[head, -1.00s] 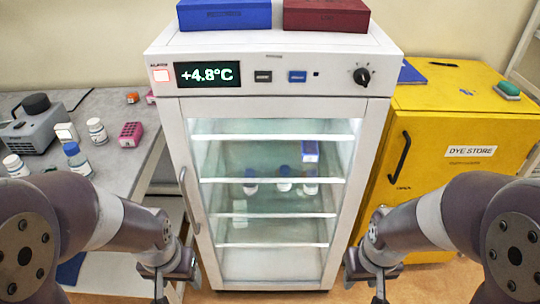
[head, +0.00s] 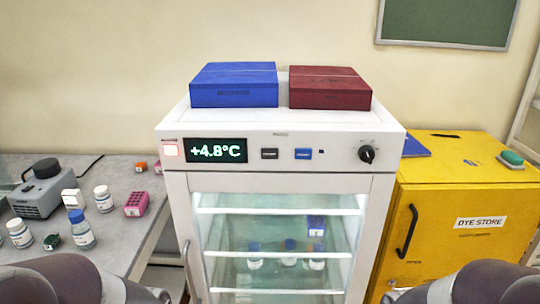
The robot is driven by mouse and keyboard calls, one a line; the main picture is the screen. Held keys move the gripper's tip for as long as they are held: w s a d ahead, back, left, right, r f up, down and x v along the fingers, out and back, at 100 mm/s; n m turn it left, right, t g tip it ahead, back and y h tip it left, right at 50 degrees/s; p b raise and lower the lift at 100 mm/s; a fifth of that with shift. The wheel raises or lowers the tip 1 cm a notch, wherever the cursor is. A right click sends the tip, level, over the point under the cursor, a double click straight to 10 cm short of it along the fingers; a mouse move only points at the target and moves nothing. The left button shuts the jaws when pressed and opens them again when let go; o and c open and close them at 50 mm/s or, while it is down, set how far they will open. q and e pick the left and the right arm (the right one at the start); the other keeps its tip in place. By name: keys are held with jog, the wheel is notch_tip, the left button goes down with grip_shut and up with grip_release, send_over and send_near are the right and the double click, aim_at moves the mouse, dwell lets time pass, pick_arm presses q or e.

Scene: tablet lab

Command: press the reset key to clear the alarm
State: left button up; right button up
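The control panel (head: 281,144) runs along the top front of a white glass-door fridge (head: 180,205). Its display (head: 215,150) reads +4.8°C in green. A black knob (head: 367,154) sits farther right. Both my grippers are out of view; only parts of my arms show at the bottom corners, apart from the panel.
A blue box (head: 234,86) and a dark red box (head: 329,88) lie on the fridge top. A grey bench (head: 120,238) with bottles stands left. A yellow cabinet (head: 450,200) stands right. The space before the panel is clear.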

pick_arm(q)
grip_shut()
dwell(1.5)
